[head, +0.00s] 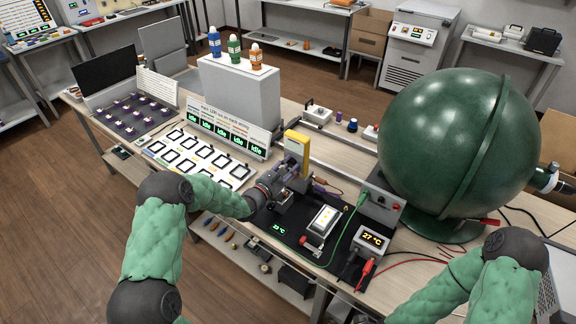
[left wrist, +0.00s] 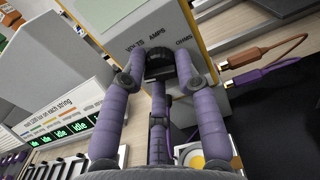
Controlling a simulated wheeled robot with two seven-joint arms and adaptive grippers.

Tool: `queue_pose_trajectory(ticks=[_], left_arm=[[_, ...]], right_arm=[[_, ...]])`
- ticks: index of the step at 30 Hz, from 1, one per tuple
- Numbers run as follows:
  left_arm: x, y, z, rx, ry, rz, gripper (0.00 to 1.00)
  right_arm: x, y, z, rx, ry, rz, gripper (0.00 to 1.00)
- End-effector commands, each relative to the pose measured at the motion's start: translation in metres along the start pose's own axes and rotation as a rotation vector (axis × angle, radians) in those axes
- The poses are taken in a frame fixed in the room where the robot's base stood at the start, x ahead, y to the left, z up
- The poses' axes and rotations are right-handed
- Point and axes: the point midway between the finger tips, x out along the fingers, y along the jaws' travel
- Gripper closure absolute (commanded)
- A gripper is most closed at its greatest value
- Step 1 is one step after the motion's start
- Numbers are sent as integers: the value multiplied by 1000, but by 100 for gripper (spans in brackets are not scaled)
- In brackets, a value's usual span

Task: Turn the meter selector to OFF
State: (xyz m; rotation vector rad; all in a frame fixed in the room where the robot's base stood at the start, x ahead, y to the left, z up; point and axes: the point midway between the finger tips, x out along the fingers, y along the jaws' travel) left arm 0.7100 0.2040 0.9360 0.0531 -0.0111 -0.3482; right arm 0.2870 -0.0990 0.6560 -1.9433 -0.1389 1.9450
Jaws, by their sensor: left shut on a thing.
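The meter (head: 297,143) stands upright on the bench with a yellow edge. In the left wrist view its pale face (left wrist: 140,22) carries the labels VOLTS, AMPS and OHMS. Its dark round selector (left wrist: 160,66) sits below the labels. My left gripper (left wrist: 161,58) is shut on the selector, a finger on each side. In the head view the left gripper (head: 285,177) reaches the meter's front from the lower left. No OFF label shows, and I cannot tell where the selector points. My right arm enters at the lower right, but its gripper is out of view.
A big green sphere (head: 455,140) stands to the right. Panels reading "idle" (head: 228,133) stand left of the meter. Probe plugs (left wrist: 255,62) lie beside it.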

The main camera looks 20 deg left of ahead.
Motion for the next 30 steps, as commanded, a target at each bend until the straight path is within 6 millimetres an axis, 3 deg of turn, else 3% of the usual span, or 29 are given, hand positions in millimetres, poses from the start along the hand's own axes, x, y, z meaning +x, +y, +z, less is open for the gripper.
queue_pose_trajectory(ticks=[11, 12, 14, 25, 30], left_arm=[[-1, -2, -5, -9, 10, -1, 100], [-1, -2, -5, -9, 10, -1, 57], [-1, -2, -5, -8, 9, -1, 45], [-3, 0, -2, -5, 4, 0, 45], [-21, 1, -1, -5, 4, 3, 45]], right_arm=[[0, 0, 0, 0, 0, 0, 100], [0, 0, 0, 0, 0, 0, 100], [0, 0, 0, 0, 0, 0, 100], [0, 0, 0, 0, 0, 0, 100], [0, 0, 0, 0, 0, 0, 100]])
